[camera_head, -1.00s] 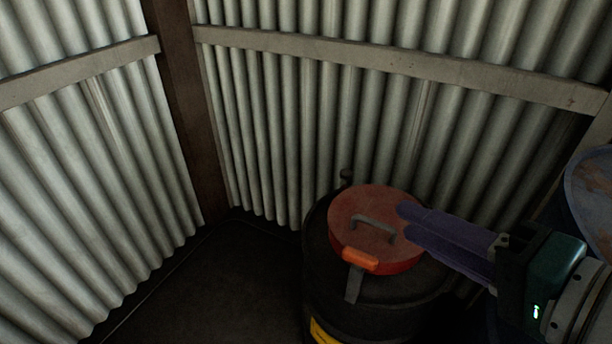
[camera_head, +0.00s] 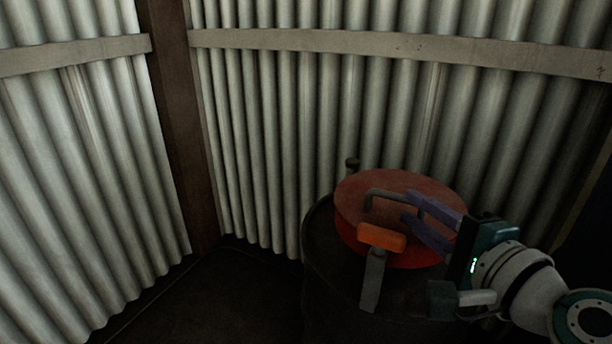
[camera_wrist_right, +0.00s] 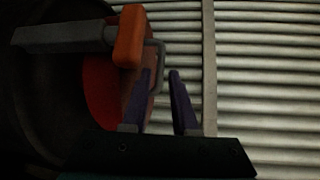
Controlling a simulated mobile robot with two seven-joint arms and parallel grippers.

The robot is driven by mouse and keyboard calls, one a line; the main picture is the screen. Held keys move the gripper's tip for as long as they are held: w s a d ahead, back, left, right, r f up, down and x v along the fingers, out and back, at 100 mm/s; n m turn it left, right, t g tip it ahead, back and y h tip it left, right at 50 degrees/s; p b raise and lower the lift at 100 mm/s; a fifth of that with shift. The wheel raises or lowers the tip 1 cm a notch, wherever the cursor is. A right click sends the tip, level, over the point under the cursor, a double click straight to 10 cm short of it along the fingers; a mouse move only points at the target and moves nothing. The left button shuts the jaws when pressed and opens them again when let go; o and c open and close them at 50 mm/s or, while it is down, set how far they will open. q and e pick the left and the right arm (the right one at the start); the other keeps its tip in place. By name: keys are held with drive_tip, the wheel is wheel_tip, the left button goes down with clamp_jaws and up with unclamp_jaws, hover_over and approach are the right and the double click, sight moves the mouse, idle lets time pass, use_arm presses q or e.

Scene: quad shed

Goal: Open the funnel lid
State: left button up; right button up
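The round red funnel lid (camera_head: 355,190) lies flat on top of the dark drum (camera_head: 325,270) and looks shut. A grey bar handle (camera_head: 378,194) stands on it, and it also shows in the right wrist view (camera_wrist_right: 160,52). An orange grip on a grey lever (camera_head: 381,237) sits at the funnel's front edge. My right gripper (camera_head: 408,205) is open over the lid, coming from the right. In the right wrist view its fingertips (camera_wrist_right: 160,73) lie either side of the handle bar; I cannot tell if they touch it. My left gripper is out of view.
Corrugated metal walls (camera_head: 290,130) rise close behind and left of the drum, with a brown corner post (camera_head: 178,120). A small knob (camera_head: 352,163) stands at the drum's back rim. The dark floor (camera_head: 215,300) left of the drum is clear.

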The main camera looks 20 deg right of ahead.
sight(399, 200)
drive_tip(key=w, duration=0.3)
drive_tip(key=w+b, duration=0.1)
drive_tip(key=w, duration=0.1)
drive_tip(key=shift+w+d+f, duration=0.1)
drive_tip(key=shift+d+f, duration=0.05)
drive_tip(key=shift+f, duration=0.25)
clamp_jaws()
idle(1.0)
